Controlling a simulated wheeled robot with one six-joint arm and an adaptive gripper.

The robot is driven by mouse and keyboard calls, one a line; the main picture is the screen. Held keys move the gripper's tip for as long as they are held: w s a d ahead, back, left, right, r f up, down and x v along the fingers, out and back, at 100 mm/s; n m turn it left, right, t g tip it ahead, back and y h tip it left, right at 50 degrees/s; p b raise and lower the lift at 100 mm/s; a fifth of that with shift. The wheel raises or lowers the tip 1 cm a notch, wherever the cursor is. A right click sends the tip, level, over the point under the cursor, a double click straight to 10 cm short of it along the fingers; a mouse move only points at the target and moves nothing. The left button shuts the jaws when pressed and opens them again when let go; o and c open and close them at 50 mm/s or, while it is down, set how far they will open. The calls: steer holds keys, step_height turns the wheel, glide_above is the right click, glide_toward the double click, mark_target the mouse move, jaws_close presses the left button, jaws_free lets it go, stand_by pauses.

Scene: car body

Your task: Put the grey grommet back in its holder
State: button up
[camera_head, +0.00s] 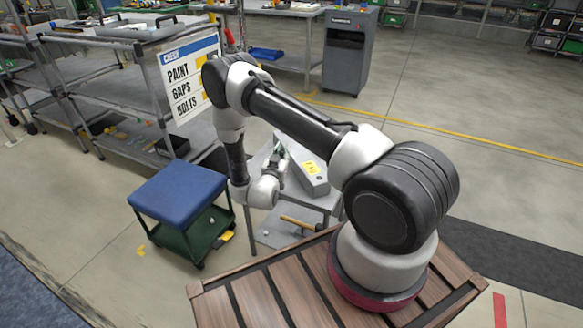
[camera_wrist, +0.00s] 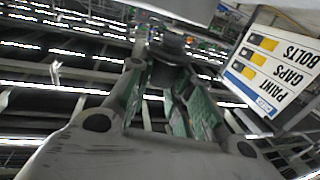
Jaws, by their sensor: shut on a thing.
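My gripper (camera_head: 279,160) is over the small grey table, beside a long grey box (camera_head: 312,178) with a yellow label. In the wrist view my gripper (camera_wrist: 170,75) is shut on a dark grey thing (camera_wrist: 173,48), which I take to be the grey grommet. Its outline is partly hidden by the fingers. In the head view the grommet is too small to make out. I cannot tell the grommet's holder for certain in either view.
A blue-topped stool (camera_head: 178,192) stands left of the table. A hammer with a wooden handle (camera_head: 298,223) lies on the table's lower shelf. A sign (camera_head: 190,80) and metal shelving (camera_head: 95,95) stand behind on the left. Open floor lies to the right.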

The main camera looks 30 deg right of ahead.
step_height(320, 180, down, 8)
steer(key=shift+r, duration=0.1)
steer(key=shift+f, duration=0.2)
steer(key=o, duration=0.9)
